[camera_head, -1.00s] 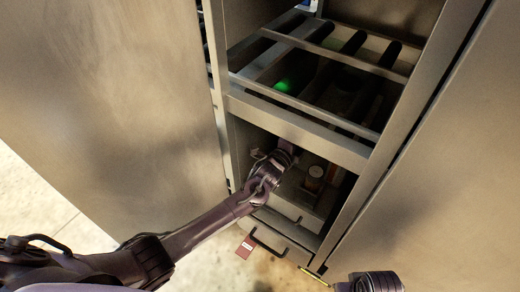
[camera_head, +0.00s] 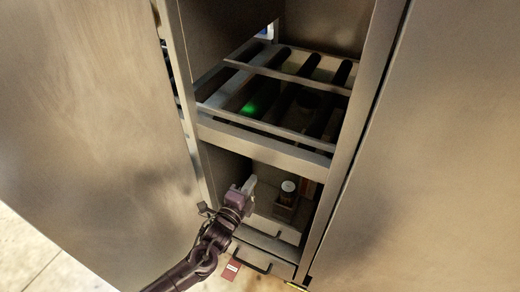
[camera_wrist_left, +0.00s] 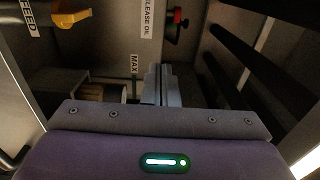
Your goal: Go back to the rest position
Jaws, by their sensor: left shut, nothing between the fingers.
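My left gripper (camera_head: 249,186) is at the opening of the lower compartment of the metal cabinet (camera_head: 262,152) in the head view. Its fingers are together with nothing between them. In the left wrist view the shut fingers (camera_wrist_left: 161,84) point into the cabinet interior. My left arm comes in from the bottom left. My right gripper is out of the head view.
A pale-topped cylinder (camera_head: 288,188) stands in the lower compartment, right of my gripper. A drawer with a dark handle (camera_head: 252,261) is below. In the wrist view are a yellow knob (camera_wrist_left: 72,17) and a red-and-black knob (camera_wrist_left: 177,22).

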